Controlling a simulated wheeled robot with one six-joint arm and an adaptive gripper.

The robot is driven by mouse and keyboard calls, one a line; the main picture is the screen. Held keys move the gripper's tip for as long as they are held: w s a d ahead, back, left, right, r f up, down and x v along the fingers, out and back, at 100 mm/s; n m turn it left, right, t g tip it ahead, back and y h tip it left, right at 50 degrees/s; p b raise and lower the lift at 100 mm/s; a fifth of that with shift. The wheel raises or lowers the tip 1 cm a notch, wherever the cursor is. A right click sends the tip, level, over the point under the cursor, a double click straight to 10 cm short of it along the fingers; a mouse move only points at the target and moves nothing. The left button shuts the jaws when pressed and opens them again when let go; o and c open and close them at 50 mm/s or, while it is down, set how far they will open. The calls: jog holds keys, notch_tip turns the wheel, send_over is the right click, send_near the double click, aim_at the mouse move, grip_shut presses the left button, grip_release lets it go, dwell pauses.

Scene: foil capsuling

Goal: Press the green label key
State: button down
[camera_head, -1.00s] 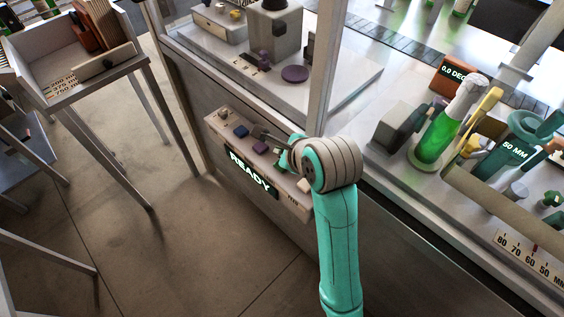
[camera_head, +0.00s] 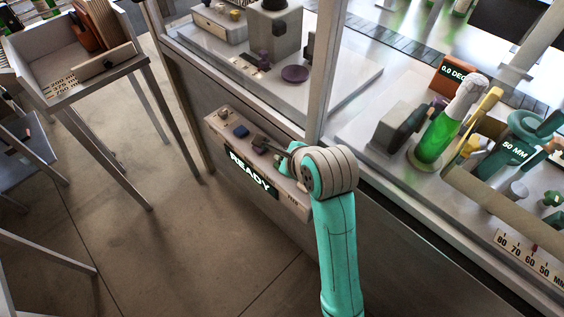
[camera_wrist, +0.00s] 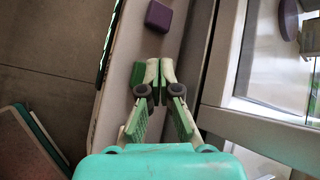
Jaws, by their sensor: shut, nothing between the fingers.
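My gripper (camera_head: 261,143) is shut and empty, low over the slanted control panel (camera_head: 222,124) on the front of the bench. In the wrist view its fingertips (camera_wrist: 153,72) are together above the pale panel face, just below the purple key (camera_wrist: 158,15) in the picture. A blue key (camera_head: 240,131) sits farther left on the panel. Contact with the panel cannot be told.
A lit READY display (camera_head: 250,173) is on the panel's front. An upright frame post (camera_head: 327,70) stands close behind the gripper. A green bottle (camera_head: 436,135) lies tilted in a fixture at right. A tray table (camera_head: 130,52) stands at left, with open floor between.

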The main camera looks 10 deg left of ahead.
jog(key=shift+f, duration=0.25)
dwell(0.7)
jog(key=shift+f, duration=0.15)
jog(key=shift+f, duration=0.55)
dwell(0.9)
jog(key=shift+r, duration=0.95)
jog(key=shift+r, duration=0.1)
jog(key=shift+r, duration=2.4)
